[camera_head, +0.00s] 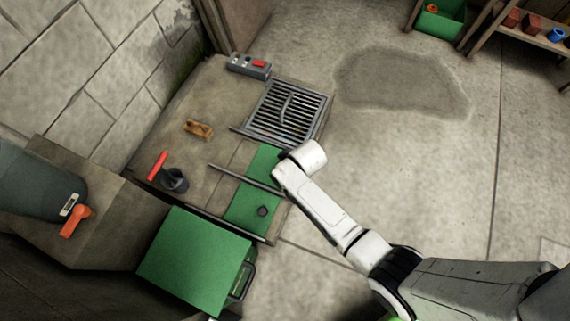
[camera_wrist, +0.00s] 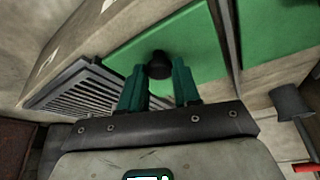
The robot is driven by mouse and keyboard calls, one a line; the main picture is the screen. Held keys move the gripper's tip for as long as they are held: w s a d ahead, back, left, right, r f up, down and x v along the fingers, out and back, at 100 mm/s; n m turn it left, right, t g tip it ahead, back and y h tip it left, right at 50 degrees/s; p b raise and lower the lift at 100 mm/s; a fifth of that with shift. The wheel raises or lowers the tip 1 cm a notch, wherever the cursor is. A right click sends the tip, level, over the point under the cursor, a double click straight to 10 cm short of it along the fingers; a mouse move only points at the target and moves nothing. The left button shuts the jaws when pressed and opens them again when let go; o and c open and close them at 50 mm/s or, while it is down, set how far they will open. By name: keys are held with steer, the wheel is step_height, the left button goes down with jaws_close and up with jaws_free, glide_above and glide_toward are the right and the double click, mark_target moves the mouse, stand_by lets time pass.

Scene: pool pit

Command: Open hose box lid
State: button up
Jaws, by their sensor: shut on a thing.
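A flat green lid (camera_head: 262,163) is set in the stone ledge beside the metal grate; it also shows in the wrist view (camera_wrist: 195,45). In the wrist view, a round black knob (camera_wrist: 158,65) stands on this lid. My gripper (camera_wrist: 160,82) has its two teal fingers on either side of the knob and is shut on it. In the head view my white wrist hides the fingers and this knob. The lid appears to lie flat. A second green panel (camera_head: 244,207) with its own dark knob (camera_head: 263,211) lies beyond a dark rail (camera_head: 247,180).
The metal grate (camera_head: 287,112) adjoins the lid. A valve with a red lever (camera_head: 174,180), a wooden brush (camera_head: 199,129) and a grey control box (camera_head: 249,66) are on the ledge. A green box (camera_head: 195,262) stands at lower left.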

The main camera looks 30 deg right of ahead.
jaws_close()
steer(key=w+a+b, duration=0.1)
steer(key=w+a, duration=0.1)
steer(key=w, duration=0.1)
steer(key=w+a+b, duration=0.2)
steer(key=w, duration=0.1)
steer(key=w+a+b, duration=0.1)
steer(key=w+a, duration=0.2)
steer(key=w, duration=0.1)
steer(key=shift+a+f+b, duration=0.1)
steer(key=shift+f+b, duration=0.05)
steer(key=shift+b, duration=0.15)
steer(key=shift+w+a, duration=0.25)
steer(key=shift+w, duration=0.05)
steer(key=o, duration=0.6)
jaws_free()
steer(key=shift+r, duration=0.2)
